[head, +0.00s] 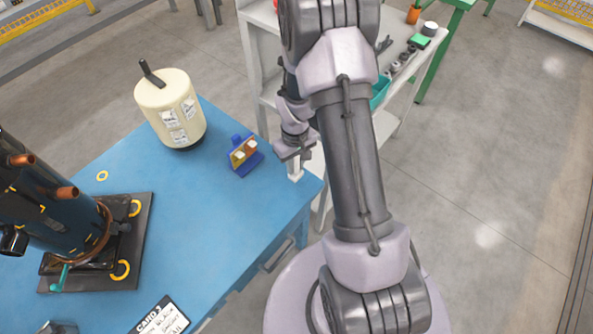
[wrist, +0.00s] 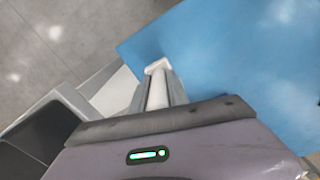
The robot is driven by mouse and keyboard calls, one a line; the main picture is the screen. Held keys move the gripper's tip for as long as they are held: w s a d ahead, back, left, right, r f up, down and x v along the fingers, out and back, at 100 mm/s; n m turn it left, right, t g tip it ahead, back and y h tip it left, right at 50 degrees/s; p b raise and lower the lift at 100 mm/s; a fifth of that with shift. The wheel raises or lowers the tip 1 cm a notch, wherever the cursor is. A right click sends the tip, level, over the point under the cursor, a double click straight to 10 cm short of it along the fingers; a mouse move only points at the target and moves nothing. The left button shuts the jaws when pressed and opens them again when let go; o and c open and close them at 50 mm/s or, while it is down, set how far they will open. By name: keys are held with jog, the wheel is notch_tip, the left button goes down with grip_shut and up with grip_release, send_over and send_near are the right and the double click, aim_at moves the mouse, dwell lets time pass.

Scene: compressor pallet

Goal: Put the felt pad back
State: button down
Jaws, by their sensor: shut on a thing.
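My gripper (head: 293,160) is shut on a small white piece (head: 295,174), which looks like the felt pad. It is above the right corner of the blue table (head: 225,215); I cannot tell whether it touches the tabletop. In the wrist view the white piece (wrist: 157,68) shows between and just past the fingers of my gripper (wrist: 157,88), with the blue table (wrist: 240,50) to its right. A small blue stand (head: 245,160) with a yellow-brown face and whitish parts is on the table, to the left of my gripper.
A cream tank (head: 170,105) stands at the table's back. A dark compressor (head: 55,215) stands on a black base (head: 135,240) at left, with yellow rings around it. A card (head: 160,318) lies at the front. A grey shelf (head: 262,75) is behind my arm. The table's middle is clear.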

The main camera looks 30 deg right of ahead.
aim_at(296, 169)
jog(key=shift+w+d+f, duration=0.15)
jog(key=shift+d+f, duration=0.1)
jog(key=shift+f, duration=0.05)
notch_tip(296, 169, down, 3)
jog(key=shift+f+b, duration=0.1)
jog(key=shift+b, duration=0.95)
jog(key=c, duration=1.3)
grip_release()
